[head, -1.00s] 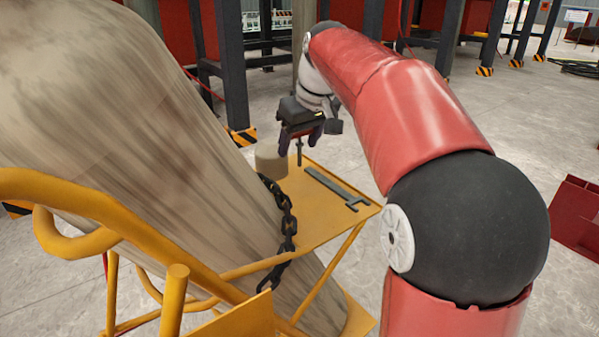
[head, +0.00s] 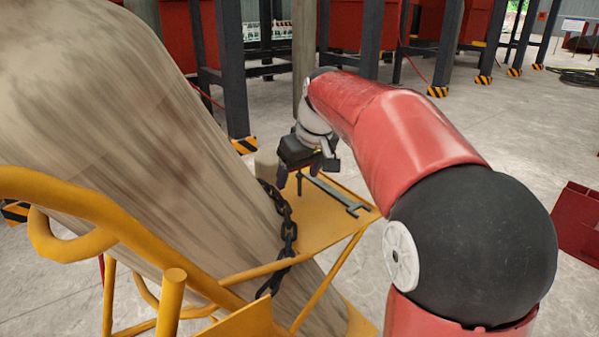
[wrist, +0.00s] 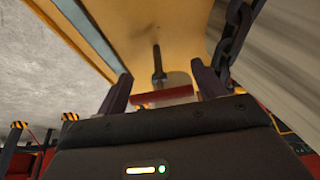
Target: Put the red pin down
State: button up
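The red pin has a red crossbar (wrist: 162,96) and a dark shaft (wrist: 158,68), both in the wrist view. The crossbar spans the gap between the fingers of my gripper (wrist: 162,86), which appear shut on its ends. In the head view my gripper (head: 299,170) is low over the yellow tray (head: 318,230), and the dark shaft (head: 299,184) points down below it. The crossbar is mostly hidden there. I cannot tell whether the shaft's lower end touches the tray.
A grey wrench (head: 336,194) lies on the tray, right of the pin. A beige cylinder (head: 266,165) stands at its far left corner. A dark chain (head: 286,232) hangs against the large, tilted beige column (head: 150,130). Bare tray lies in front of the pin.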

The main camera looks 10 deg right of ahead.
jog(key=shift+o, duration=0.8)
jog(key=shift+r, duration=0.3)
jog(key=p+v, duration=0.1)
jog(key=v, duration=1.1)
jog(key=shift+p, duration=0.35)
